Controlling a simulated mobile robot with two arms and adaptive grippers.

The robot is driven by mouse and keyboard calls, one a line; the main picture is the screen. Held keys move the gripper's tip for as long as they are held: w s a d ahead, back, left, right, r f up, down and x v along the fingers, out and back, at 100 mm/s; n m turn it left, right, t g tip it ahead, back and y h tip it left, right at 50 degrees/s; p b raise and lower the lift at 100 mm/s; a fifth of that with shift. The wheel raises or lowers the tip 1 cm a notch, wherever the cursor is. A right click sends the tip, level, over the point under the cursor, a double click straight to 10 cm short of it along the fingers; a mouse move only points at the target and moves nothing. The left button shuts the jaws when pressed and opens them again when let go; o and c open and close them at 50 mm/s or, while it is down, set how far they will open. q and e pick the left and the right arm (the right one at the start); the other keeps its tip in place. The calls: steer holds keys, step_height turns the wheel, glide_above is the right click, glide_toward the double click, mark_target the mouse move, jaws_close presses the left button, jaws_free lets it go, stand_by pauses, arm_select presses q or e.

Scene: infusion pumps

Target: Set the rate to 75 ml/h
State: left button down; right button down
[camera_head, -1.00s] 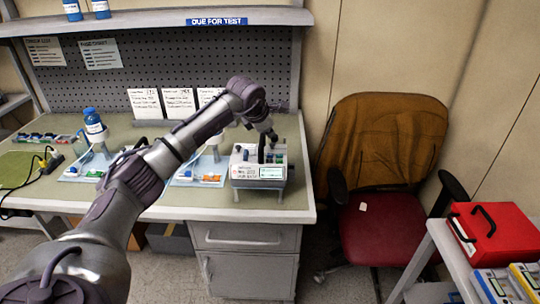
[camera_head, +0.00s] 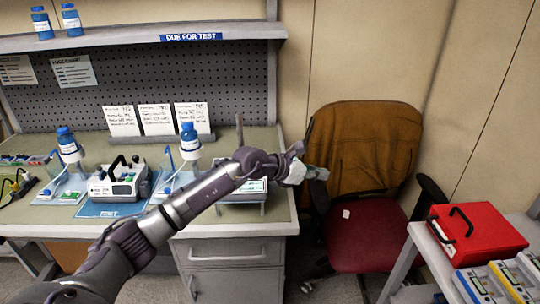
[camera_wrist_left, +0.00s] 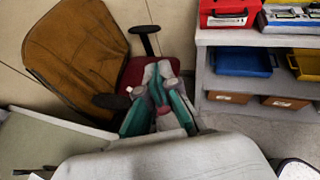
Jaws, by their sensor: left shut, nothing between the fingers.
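No rate can be read on either. My left gripper (camera_head: 318,174) is shut and empty, right of the bench and in front of the chair. In the left wrist view its green-grey fingers (camera_wrist_left: 158,95) meet before the red seat. My right gripper is out of view.
An office chair (camera_head: 362,150) with a brown cover stands right of the bench (camera_head: 225,226). A cart at right carries a red case (camera_head: 478,238) and blue and yellow devices (camera_head: 500,282). Blue-capped bottles (camera_head: 188,140) stand on holders. Cards lean at the pegboard.

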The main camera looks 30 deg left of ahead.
arm_select(q)
steer(key=s+d+r+n+t+h, duration=0.1)
steer(key=s+d+r+n+t, duration=0.3)
steer(key=n, duration=0.4)
steer(key=s+d+r+n+t, duration=0.1)
steer(key=s+d+n+t, duration=0.1)
steer(key=s+n+t, duration=0.4)
steer(key=s+a+f+n+g+y, duration=0.45)
steer(key=s+f+n+y, duration=0.2)
steer(key=f+n, duration=0.45)
steer(key=s+a+f+n+g+y, duration=0.4)
steer(key=s+a+f+n+y, duration=0.3)
steer(key=n, duration=0.6)
steer(key=s+d+f+n+g+h, duration=0.35)
steer(key=s+f+g, duration=0.35)
steer(key=s+f, duration=0.7)
steer(key=s+d+f+g, duration=0.1)
steer(key=s+f, duration=0.3)
steer(key=f, duration=0.8)
steer(key=s+f+g, duration=0.2)
steer(key=s+f, duration=0.2)
steer(key=f, duration=0.8)
steer(key=s+a+f, duration=0.2)
steer(key=s+f, duration=1)
steer(key=s, duration=0.2)
steer(key=shift+s+a+g+h, duration=0.3)
steer(key=shift+s+g, duration=0.05)
steer(key=shift+s, duration=0.05)
